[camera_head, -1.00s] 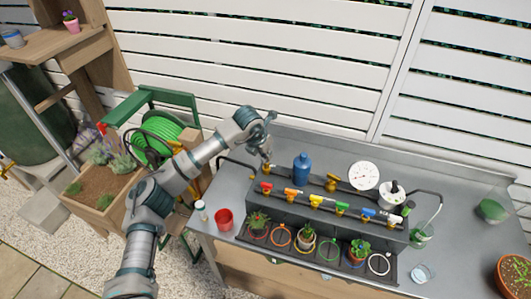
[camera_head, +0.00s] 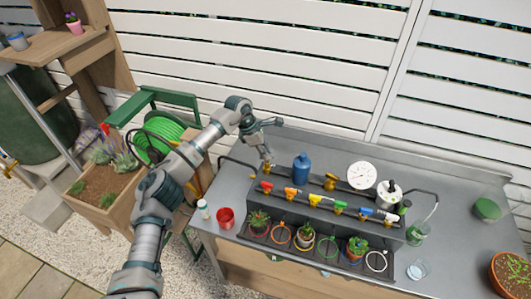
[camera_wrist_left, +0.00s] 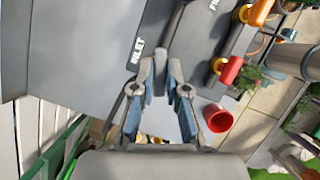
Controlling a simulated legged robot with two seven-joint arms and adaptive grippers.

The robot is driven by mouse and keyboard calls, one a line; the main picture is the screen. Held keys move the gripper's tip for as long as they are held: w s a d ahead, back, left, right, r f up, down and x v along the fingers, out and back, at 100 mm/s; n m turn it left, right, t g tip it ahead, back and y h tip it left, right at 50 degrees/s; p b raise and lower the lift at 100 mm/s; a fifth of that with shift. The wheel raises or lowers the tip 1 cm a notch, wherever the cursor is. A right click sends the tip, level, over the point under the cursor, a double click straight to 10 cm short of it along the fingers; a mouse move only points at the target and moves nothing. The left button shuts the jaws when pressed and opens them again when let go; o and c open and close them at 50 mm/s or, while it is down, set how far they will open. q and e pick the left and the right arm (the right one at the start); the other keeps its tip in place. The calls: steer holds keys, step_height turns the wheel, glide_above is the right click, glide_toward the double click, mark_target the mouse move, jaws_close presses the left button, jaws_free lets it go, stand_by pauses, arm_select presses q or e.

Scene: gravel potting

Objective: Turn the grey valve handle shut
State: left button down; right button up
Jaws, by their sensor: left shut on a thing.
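My left gripper (camera_head: 266,157) reaches down at the left end of the dark manifold (camera_head: 300,212) on the metal bench. It is shut on a small grey piece, which I take to be the grey valve handle (camera_wrist_left: 161,62), beside the "INLET" lettering in the left wrist view. The fingers hide much of the handle, and its exact angle cannot be told. A brass valve body (camera_head: 266,169) shows just below the fingertips. My left gripper (camera_wrist_left: 161,80) also shows in the left wrist view. My right gripper is not in view.
A row of coloured valves starts with a red one (camera_head: 267,187) close to my gripper. A blue bottle (camera_head: 302,169) stands just right of it. A red cup (camera_head: 226,218) is at the front left. Potted plants (camera_head: 259,221) stand below the valves.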

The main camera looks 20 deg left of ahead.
arm_select(q)
steer(key=shift+f+m+g, duration=0.25)
steer(key=shift+m+g, duration=0.25)
steer(key=shift+m, duration=0.6)
steer(key=shift+m+g+b, duration=0.3)
steer(key=shift+m+b, duration=0.1)
steer(key=shift+m, duration=0.4)
steer(key=shift+w, duration=0.1)
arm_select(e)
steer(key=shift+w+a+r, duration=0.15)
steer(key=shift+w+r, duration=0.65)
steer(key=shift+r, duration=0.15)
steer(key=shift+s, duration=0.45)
